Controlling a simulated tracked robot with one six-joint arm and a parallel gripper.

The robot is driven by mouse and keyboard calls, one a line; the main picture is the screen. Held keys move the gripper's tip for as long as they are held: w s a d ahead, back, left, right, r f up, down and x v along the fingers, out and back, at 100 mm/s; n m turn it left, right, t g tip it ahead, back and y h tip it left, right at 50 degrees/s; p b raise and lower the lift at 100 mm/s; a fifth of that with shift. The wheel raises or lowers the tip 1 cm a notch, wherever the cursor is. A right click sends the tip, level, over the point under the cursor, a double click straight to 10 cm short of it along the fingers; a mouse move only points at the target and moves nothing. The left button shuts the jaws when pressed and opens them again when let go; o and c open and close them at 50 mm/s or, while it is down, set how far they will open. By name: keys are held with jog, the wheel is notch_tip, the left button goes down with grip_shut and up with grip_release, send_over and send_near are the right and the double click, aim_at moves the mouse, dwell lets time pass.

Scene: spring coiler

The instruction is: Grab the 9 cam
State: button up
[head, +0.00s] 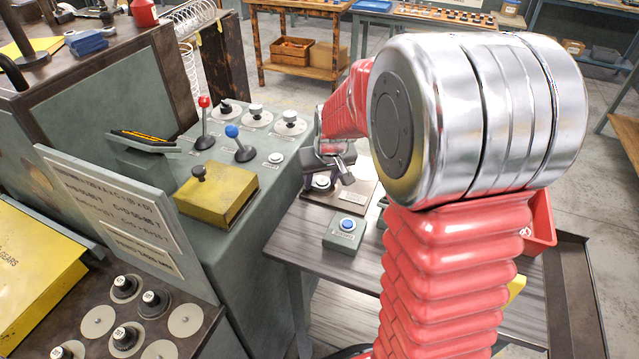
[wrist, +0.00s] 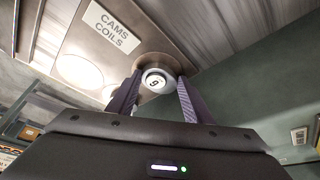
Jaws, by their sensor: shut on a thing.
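The 9 cam (wrist: 154,80) is a small light, round-topped piece marked 9 in the wrist view. It is at the board labelled "CAMS COILS" (wrist: 73,70). My gripper (wrist: 158,88) has one dark finger on each side of it and is shut on it. In the head view, my gripper (head: 336,164) is low over the small board (head: 360,196) on the side table, with the cam (head: 322,183) just under the fingers. I cannot tell whether the cam still touches the board.
A green box with a blue button (head: 346,227) stands on the side table (head: 310,240) in front of the board. The green machine console (head: 270,185) with red (head: 204,101) and blue levers (head: 232,131) is close on the left. A red bin (head: 540,220) is at the right.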

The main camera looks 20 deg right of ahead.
aim_at(321, 184)
notch_tip(321, 184, up, 10)
dwell(0.8)
dwell(0.3)
